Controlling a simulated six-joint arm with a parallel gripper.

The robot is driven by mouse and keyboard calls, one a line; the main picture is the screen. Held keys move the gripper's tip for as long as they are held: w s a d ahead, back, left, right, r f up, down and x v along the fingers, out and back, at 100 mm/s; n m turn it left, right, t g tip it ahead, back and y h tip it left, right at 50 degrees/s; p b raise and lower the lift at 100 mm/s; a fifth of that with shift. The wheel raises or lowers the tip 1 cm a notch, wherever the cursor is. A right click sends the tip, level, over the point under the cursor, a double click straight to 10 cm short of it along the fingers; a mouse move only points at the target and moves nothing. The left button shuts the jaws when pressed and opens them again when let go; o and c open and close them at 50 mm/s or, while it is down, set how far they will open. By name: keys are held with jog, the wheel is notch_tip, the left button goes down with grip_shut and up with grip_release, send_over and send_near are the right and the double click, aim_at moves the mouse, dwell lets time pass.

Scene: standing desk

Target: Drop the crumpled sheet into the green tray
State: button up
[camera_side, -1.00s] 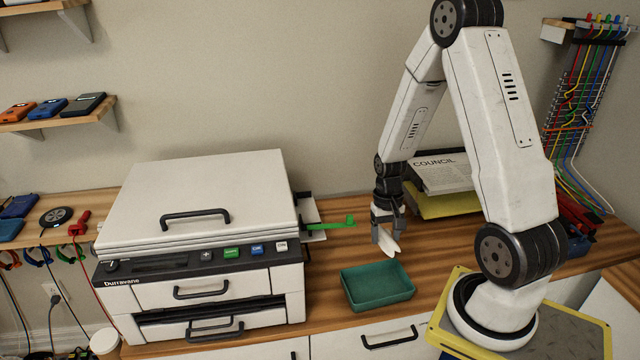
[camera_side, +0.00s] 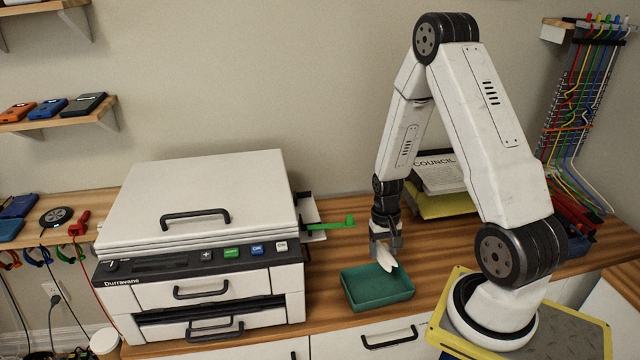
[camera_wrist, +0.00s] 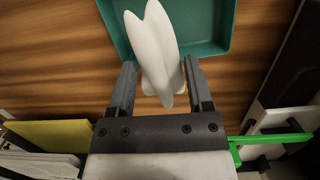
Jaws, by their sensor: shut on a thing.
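The crumpled sheet (camera_side: 385,256) is white and folded into pointed lobes; it also shows in the wrist view (camera_wrist: 153,50). My gripper (camera_side: 384,244) is shut on it and holds it pointing downward, above the back part of the green tray. In the wrist view my gripper's fingers (camera_wrist: 156,80) stand on both sides of the sheet. The green tray (camera_side: 379,301) lies on the wooden desk, open at the top, and its visible inside is empty. In the wrist view the tray (camera_wrist: 208,30) lies below and beyond the sheet. The exact height of the sheet over the tray is hard to tell.
A white printer (camera_side: 200,250) stands left of the tray, with a green lever (camera_side: 345,222) sticking out on its right side. A stack of papers (camera_side: 440,175) with a yellow item lies behind my arm. Bare desk (camera_side: 437,250) shows right of the tray.

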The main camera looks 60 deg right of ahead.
jog(key=shift+f, duration=0.95)
jog(key=o, duration=1.2)
jog(key=shift+r, duration=0.15)
jog(key=shift+w+d+r, duration=0.15)
jog(key=shift+r, duration=1.1)
jog(key=shift+w+d+r, duration=0.1)
jog(key=shift+r, duration=1.15)
jog(key=shift+w+d+r, duration=0.15)
jog(key=shift+r, duration=1.1)
